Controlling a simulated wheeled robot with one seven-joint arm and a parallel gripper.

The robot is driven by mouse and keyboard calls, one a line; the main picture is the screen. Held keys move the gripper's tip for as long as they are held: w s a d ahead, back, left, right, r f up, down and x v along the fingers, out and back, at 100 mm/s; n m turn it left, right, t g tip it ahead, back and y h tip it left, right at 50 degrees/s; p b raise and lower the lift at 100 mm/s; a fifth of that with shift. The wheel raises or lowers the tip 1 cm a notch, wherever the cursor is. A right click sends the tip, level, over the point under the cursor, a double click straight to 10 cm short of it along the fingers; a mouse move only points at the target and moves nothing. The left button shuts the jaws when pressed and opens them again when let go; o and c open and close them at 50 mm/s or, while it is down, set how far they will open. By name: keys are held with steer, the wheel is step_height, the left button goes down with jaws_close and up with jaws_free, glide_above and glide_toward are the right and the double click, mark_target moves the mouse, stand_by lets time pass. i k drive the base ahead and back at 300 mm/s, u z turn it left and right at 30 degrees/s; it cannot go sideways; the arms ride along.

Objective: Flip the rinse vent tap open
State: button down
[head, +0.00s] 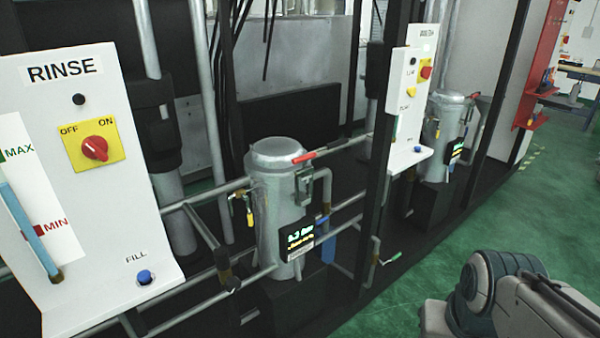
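The white RINSE panel (95,130) stands at the left, with a red OFF/ON knob (95,148) on a yellow plate. Right of it is a grey metal vessel (275,200) with pipes. Small lever taps sit around the vessel: a red lever (304,157) at its upper right, a yellow one (249,215) hanging at its left, a blue one (322,219) at its right and a green one (389,258) lower right. No label shows which is the vent tap. My gripper is not in view; only grey links of my arm show at the lower right.
A lit display (300,240) is on the vessel's front. A dark upright post (380,150) stands just right of the vessel. A second panel (412,95) and vessel (445,135) stand farther back. The green floor (500,215) at right is clear.

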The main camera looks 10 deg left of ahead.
mark_target(250, 216)
steer(key=k, duration=0.65)
steer(key=u, duration=0.65)
steer(key=i, duration=1.5)
steer(key=z, duration=0.6)
